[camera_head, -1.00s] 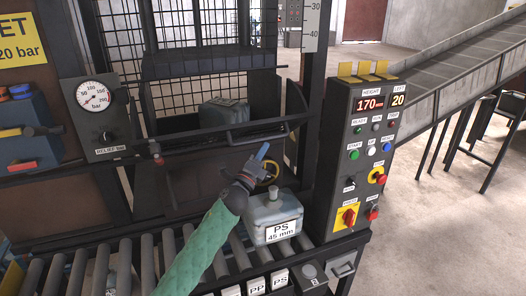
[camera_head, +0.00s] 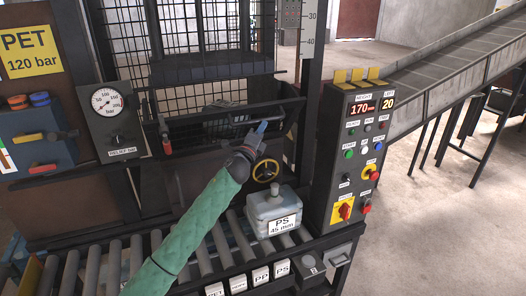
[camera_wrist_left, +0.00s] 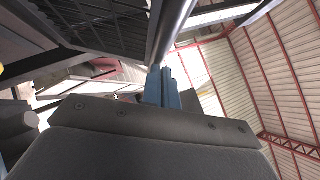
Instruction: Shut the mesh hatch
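The mesh hatch (camera_head: 200,132) is a dark framed mesh panel low in the machine's opening, with a bar handle (camera_head: 276,119) along its front. It stands partly raised, and a grey block (camera_head: 222,106) shows dimly behind it. My left gripper (camera_head: 262,127) has blue fingers, pointing up at the right part of the handle. In the left wrist view the fingers (camera_wrist_left: 166,88) are close together, and a grey bar (camera_wrist_left: 170,30) meets their tips. I see no clear gap or grip around the bar. My right gripper is not in view.
A control box (camera_head: 352,150) stands right of the opening. A pressure gauge (camera_head: 107,101) is on the left. Below are rollers (camera_head: 135,255) and a grey PS 45 mm block (camera_head: 272,207).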

